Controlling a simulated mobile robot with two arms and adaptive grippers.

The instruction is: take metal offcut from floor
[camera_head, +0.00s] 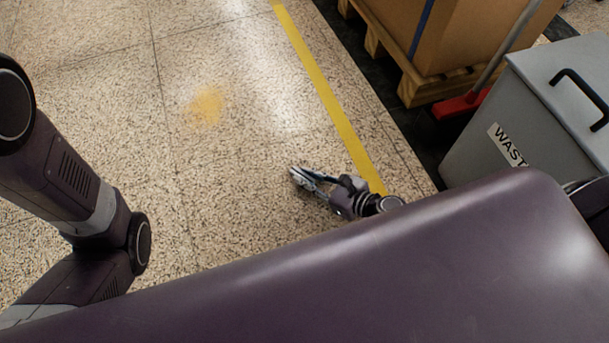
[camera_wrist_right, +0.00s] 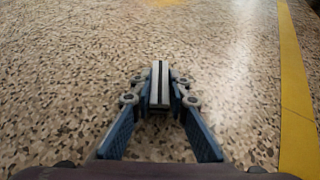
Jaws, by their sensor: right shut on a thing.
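The metal offcut (camera_wrist_right: 159,84) is a short grey bar with a dark groove along it, in the middle of the right wrist view. My right gripper (camera_wrist_right: 160,92) has its two fingers closed against the sides of the offcut. In the head view my right gripper (camera_head: 301,177) is low over the speckled floor, left of the yellow line; the offcut is hard to make out between its fingertips there. I cannot tell whether the offcut still touches the floor. My left arm shows at the left of the head view, but its gripper is out of view.
A yellow floor line (camera_head: 328,95) runs beside the right gripper. A grey waste bin (camera_head: 479,143) with a lid stands at the right. Behind it are a cardboard box (camera_head: 465,35) on a wooden pallet (camera_head: 425,88) and a red broom head (camera_head: 460,105). The floor to the left is clear.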

